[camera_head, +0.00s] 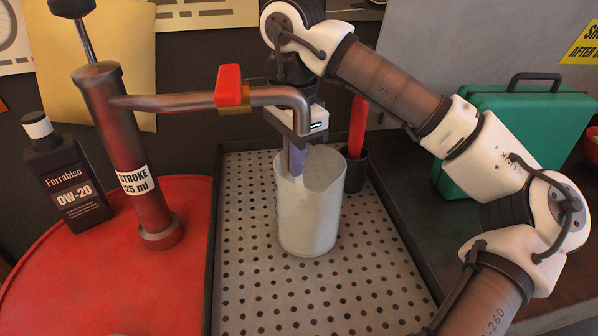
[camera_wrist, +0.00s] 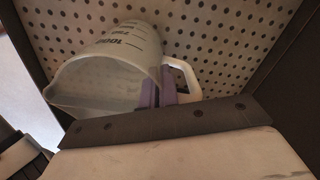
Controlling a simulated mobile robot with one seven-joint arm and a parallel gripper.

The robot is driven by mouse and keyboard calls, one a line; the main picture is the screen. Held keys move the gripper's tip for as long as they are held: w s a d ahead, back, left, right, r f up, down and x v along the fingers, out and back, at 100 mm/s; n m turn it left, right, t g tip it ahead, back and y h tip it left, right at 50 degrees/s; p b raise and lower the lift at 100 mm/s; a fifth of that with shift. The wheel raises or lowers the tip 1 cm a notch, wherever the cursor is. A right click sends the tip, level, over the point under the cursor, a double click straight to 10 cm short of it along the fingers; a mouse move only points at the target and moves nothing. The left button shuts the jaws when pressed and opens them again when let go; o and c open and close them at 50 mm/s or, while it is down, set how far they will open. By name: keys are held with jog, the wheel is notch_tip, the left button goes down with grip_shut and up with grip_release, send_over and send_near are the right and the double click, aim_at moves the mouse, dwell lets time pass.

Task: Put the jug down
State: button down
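The jug (camera_head: 309,215) is a translucent whitish measuring jug with a pouring lip, upright over the perforated tray (camera_head: 255,285). In the wrist view the jug (camera_wrist: 120,55) shows its dark scale marks, its open mouth and a white handle (camera_wrist: 187,75). My gripper (camera_head: 295,160) comes down from above at the jug's far side.
A pump (camera_head: 125,160) stands on a red drum (camera_head: 100,285), its spout (camera_head: 265,97) reaching over the tray close to my gripper. A dark cup (camera_head: 355,170) is right behind the jug; a green case (camera_head: 510,120) is farther right. The tray's front is clear.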

jog(key=s+a+r+b, duration=0.2)
jog(key=a+r, duration=0.6)
jog(key=a, duration=0.5)
jog(key=shift+s+a, duration=0.3)
jog(key=shift+s, duration=0.05)
jog(key=shift+d+f, duration=0.1)
jog(key=shift+f, duration=0.05)
jog(key=w+d+f, duration=0.1)
jog(key=d+f, duration=0.1)
jog(key=d, duration=0.2)
jog(key=w+d+f+p, duration=0.1)
jog(key=d+f, duration=0.1)
jog(key=d, duration=0.3)
jog(key=d+f, duration=0.2)
jog(key=d, duration=0.2)
jog(key=shift+w+d+p, duration=0.3)
jog(key=shift+w+p, duration=0.1)
jog(key=shift+r, duration=0.45)
jog(key=shift+a, duration=0.1)
